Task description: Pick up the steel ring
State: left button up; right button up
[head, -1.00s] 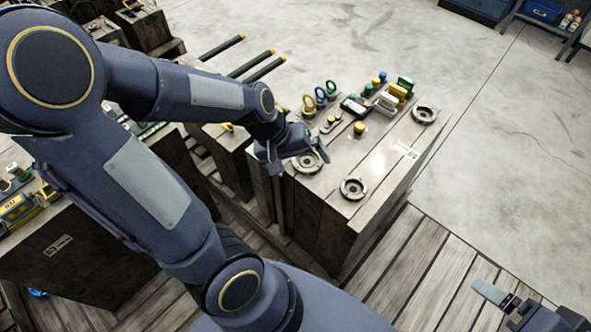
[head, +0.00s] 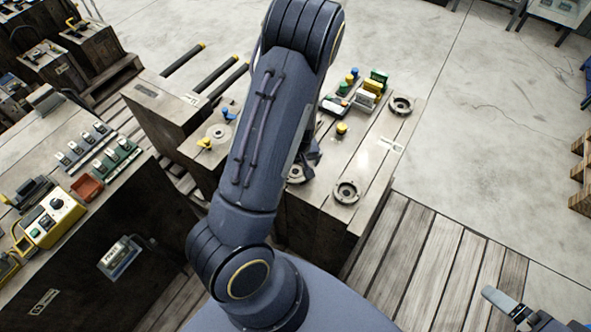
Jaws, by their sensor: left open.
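Several grey steel rings sit flat on the top of the wooden-looking mould block (head: 375,160). One steel ring (head: 346,191) lies near the front corner and another ring (head: 401,105) lies at the far right corner. A third ring (head: 297,174) shows only in part below my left gripper (head: 309,164). I cannot tell which ring is the task's one. My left gripper is open, close to the third ring and mostly hidden behind my arm. My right gripper (head: 508,307) shows in part at the bottom right, away from the block.
On the block stand a yellow-topped knob (head: 341,128), a green block (head: 379,76) and several other small coloured parts. A block with a yellow control box (head: 54,218) stands at left. Dark bars (head: 205,77) stick out behind.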

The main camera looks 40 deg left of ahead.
pick_arm(q)
jog(key=shift+a+f, duration=0.1)
jog(key=shift+f, duration=0.75)
jog(key=shift+c, duration=0.3)
jog(key=c, duration=1.2)
jog(key=shift+w, duration=0.1)
jog(key=shift+r, duration=0.1)
